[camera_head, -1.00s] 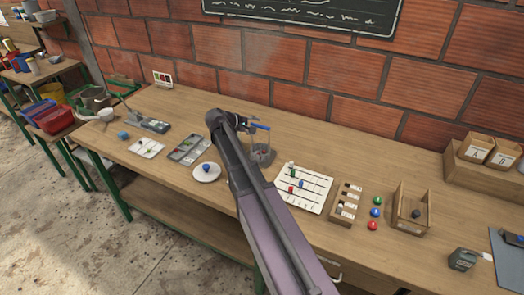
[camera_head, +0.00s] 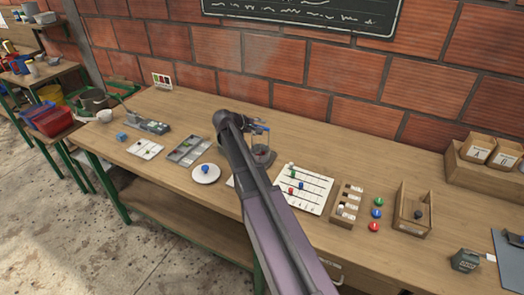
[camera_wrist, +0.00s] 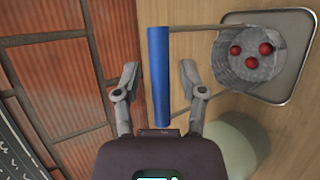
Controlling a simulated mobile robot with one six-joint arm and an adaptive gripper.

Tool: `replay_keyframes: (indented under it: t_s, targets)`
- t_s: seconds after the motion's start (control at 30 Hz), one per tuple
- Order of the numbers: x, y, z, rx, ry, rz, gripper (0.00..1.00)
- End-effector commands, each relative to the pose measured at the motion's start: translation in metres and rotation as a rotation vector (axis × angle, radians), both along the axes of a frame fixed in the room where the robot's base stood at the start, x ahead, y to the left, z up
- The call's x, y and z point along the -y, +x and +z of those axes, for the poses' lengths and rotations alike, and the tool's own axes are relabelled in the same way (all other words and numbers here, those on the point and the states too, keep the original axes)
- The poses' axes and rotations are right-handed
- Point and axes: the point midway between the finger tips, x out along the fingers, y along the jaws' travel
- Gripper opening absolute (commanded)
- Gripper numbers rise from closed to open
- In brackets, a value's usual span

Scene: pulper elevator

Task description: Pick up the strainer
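The strainer has a straight blue handle (camera_wrist: 158,60) and a grey mesh basket (camera_wrist: 226,68) with a few red balls in it. In the wrist view the basket is at the upper right, over a pale square tray (camera_wrist: 290,88). Thin rods run from the handle side towards the basket. My gripper (camera_wrist: 160,74) is open, with one finger on each side of the handle and visible gaps on both sides. In the head view my arm hides the gripper.
A brick wall (camera_wrist: 60,80) is close on the left in the wrist view. A pale rounded object (camera_wrist: 238,145) is below the basket. On the bench are a round white dish (camera_head: 206,174), a grey sectioned tray (camera_head: 188,151) and a white board (camera_head: 303,189) with coloured pieces.

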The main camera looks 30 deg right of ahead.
Motion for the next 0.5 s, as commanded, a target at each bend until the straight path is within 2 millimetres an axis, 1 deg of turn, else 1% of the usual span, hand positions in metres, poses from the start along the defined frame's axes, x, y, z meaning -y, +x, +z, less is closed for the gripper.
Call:
replay_keyframes:
  t_s: [0.03, 0.07, 0.1, 0.13, 0.5]
  targets:
    - [-0.0001, 0.0001, 0.0000, 0.000, 0.000, 0.000, 0.27]
    - [-0.0002, 0.0000, 0.0000, 0.000, 0.000, 0.000, 0.18]
    - [-0.0003, 0.0001, 0.0000, 0.000, 0.000, 0.000, 0.06]
    - [-0.0003, 0.0001, 0.0000, 0.000, 0.000, 0.000, 0.00]
    - [-0.0007, 0.0001, 0.0002, 0.000, 0.000, 0.001, 0.00]
